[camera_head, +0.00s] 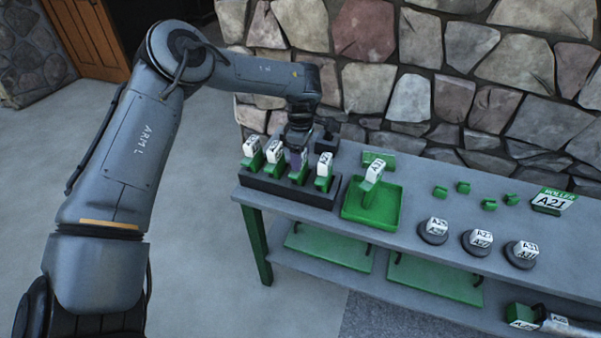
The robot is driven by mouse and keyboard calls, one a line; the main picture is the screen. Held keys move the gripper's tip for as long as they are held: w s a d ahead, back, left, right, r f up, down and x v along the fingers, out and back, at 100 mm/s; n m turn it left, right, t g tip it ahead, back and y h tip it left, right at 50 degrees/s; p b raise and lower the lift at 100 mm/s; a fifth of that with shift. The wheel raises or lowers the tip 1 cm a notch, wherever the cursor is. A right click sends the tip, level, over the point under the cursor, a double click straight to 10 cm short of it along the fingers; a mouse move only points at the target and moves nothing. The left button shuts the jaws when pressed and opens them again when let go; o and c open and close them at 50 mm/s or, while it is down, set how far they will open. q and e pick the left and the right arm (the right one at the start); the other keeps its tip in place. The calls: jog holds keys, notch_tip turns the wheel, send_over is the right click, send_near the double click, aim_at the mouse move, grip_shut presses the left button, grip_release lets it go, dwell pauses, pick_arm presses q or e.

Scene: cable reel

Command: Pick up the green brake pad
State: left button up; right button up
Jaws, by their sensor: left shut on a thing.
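Several green brake pads with white labelled tops stand in a row in a dark rack (256,185) at the left end of the workbench. They include a far-left pad (250,152), a second pad (273,156) and a right-end pad (323,172). My left gripper (299,158) points down over the row and is shut on the green brake pad (297,176) between the second and right-end ones. That pad is partly hidden by the fingers and looks still in the rack, or just above it. My right gripper is not in view.
A green tray (352,212) right of the rack holds another green piece with a white top (372,175). A stone wall stands behind.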

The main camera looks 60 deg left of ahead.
pick_arm(q)
grip_shut()
jog(key=shift+r, duration=0.1)
notch_tip(320, 180, up, 21)
jog(key=p, duration=1.4)
dwell(0.4)
dwell(0.5)
